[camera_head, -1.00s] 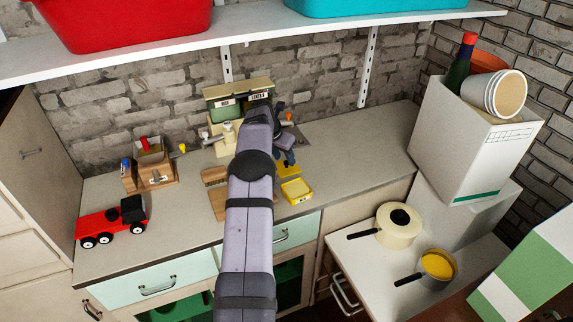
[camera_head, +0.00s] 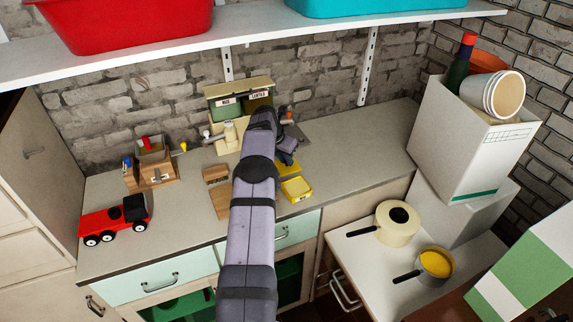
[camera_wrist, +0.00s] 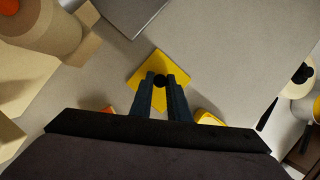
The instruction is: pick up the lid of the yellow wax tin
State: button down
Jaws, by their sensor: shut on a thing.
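The yellow lid (camera_wrist: 149,67) is a flat square plate with a round black knob (camera_wrist: 160,80) in the wrist view. My gripper (camera_wrist: 161,83) is shut on this knob, one dark finger on each side. In the head view my gripper (camera_head: 286,159) points down at the lid (camera_head: 291,169), which is partly hidden behind it. The yellow wax tin (camera_head: 297,189) stands on the counter just in front of the lid. Its edge also shows at the lower right of the wrist view (camera_wrist: 208,118). I cannot tell whether the lid touches the counter.
Behind my arm stands a two-bin dispenser (camera_head: 240,110). A wooden board (camera_head: 217,192) lies to the left, with a red toy truck (camera_head: 114,220) farther left. A grey plate (camera_wrist: 132,12) lies near the lid. The counter to the right (camera_head: 355,150) is clear.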

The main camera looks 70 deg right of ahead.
jog(key=shift+r, duration=0.15)
notch_tip(320, 180, up, 8)
jog(key=shift+r+b, duration=0.15)
jog(key=shift+b, duration=0.5)
jog(key=shift+r+p, duration=0.35)
jog(key=shift+r, duration=0.4)
jog(key=shift+s+r, duration=0.1)
jog(key=shift+s, duration=0.05)
jog(key=s+a+n+p, duration=0.1)
jog(key=s+a+p, duration=0.3)
jog(key=s+a, duration=0.3)
jog(key=a, duration=0.3)
jog(key=shift+s+a+t, duration=0.25)
jog(key=shift+a+t, duration=0.05)
jog(key=shift+a, duration=0.05)
jog(key=shift+f, duration=0.35)
